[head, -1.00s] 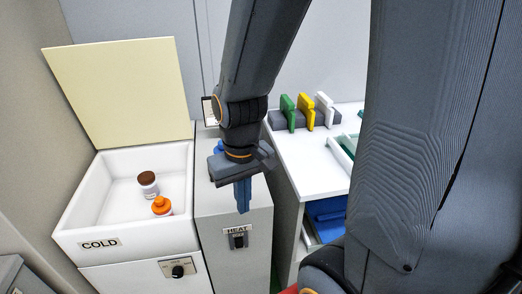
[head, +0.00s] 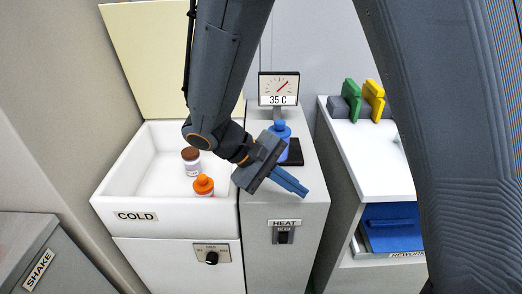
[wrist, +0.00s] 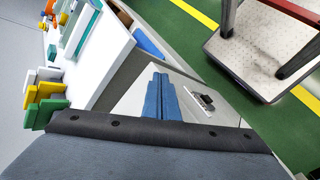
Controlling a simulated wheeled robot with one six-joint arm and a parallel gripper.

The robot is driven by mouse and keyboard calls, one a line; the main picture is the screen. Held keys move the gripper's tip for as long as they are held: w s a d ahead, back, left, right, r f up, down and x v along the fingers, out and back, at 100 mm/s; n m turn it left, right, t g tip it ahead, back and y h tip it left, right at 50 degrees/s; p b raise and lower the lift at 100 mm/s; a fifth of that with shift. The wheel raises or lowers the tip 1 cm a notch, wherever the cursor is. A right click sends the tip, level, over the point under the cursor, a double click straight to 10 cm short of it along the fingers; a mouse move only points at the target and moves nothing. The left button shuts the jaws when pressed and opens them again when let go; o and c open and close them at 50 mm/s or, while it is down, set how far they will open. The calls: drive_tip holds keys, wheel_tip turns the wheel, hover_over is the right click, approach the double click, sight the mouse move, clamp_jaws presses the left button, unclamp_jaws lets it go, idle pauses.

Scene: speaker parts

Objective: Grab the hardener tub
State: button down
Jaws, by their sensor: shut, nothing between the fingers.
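No readable label marks the hardener tub. In the head view, a white tub with a brown cap (head: 191,161) and a tub with an orange cap (head: 203,186) stand upright in the white COLD box. A blue bottle (head: 281,140) stands on the dark plate of the HEAT cabinet, partly hidden by my wrist. My gripper (head: 301,189) is shut and empty, its blue fingers pointing down-right above the front of the HEAT cabinet, apart from all three containers. In the wrist view, the fingers (wrist: 160,78) are together and no tub shows.
The COLD box (head: 125,203) has its cream lid (head: 140,60) raised. A gauge reading 35 C (head: 278,88) stands behind the blue bottle. A white bench (head: 365,160) at right carries green and yellow clips (head: 351,99). A SHAKE cabinet (head: 40,250) is at lower left.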

sight(284, 157)
drive_tip(key=w+a+t+h+b, duration=0.1)
drive_tip(key=a+t, duration=0.1)
drive_tip(key=a, duration=0.2)
drive_tip(key=w+a+n+t+h+b, duration=0.1)
drive_tip(key=w+a+t, duration=0.1)
drive_tip(key=a, duration=0.2)
drive_tip(key=w+a+n+t+h+b, duration=0.1)
drive_tip(key=w+a+t, duration=0.1)
drive_tip(key=a+t, duration=0.1)
drive_tip(key=shift+a+f, duration=0.2)
drive_tip(key=shift+a, duration=0.65)
drive_tip(key=a+r+n+t+b, duration=0.15)
drive_tip(key=a+t, duration=0.45)
drive_tip(key=a, duration=0.6)
drive_tip(key=p+x, duration=0.1)
drive_tip(key=x, duration=1.8)
drive_tip(key=shift+w+d, duration=0.2)
drive_tip(key=shift+d, duration=0.15)
drive_tip(key=s+d, duration=0.1)
drive_tip(key=d+p, duration=0.1)
drive_tip(key=shift+s+d, duration=0.3)
drive_tip(key=shift+s, duration=0.05)
drive_tip(key=shift+s+d, duration=0.2)
drive_tip(key=shift+d, duration=0.15)
drive_tip(key=shift+s+d, duration=0.4)
drive_tip(key=shift+d, duration=0.35)
